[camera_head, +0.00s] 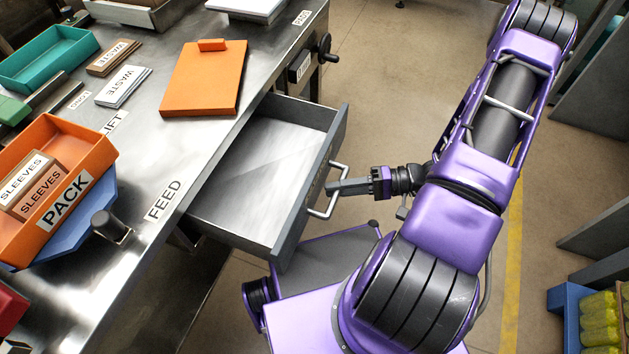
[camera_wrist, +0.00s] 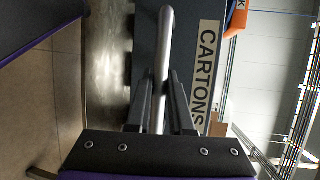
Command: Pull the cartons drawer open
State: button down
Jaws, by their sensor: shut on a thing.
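The grey cartons drawer (camera_head: 268,165) stands pulled well out from under the steel bench in the head view, and its bare inside looks empty. Its front carries a CARTONS label (camera_wrist: 206,78), readable in the wrist view. The silver bar handle (camera_head: 323,214) sits on the drawer front and also shows in the wrist view (camera_wrist: 166,40). My gripper (camera_head: 335,188) is shut on this handle. In the wrist view the two fingers (camera_wrist: 160,108) lie on either side of the bar.
On the steel bench (camera_head: 215,140) are an orange clipboard (camera_head: 203,80), an orange PACK bin (camera_head: 85,150) and a teal tray (camera_head: 50,55). A black hand crank (camera_head: 326,47) juts from the bench edge. A blue crate (camera_head: 566,305) stands on the floor at lower right.

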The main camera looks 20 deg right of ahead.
jog(key=shift+s+d, duration=0.5)
jog(key=shift+d, duration=0.15)
jog(key=c, duration=0.8)
grip_release()
jog(key=v, duration=1.7)
jog(key=shift+d, duration=0.2)
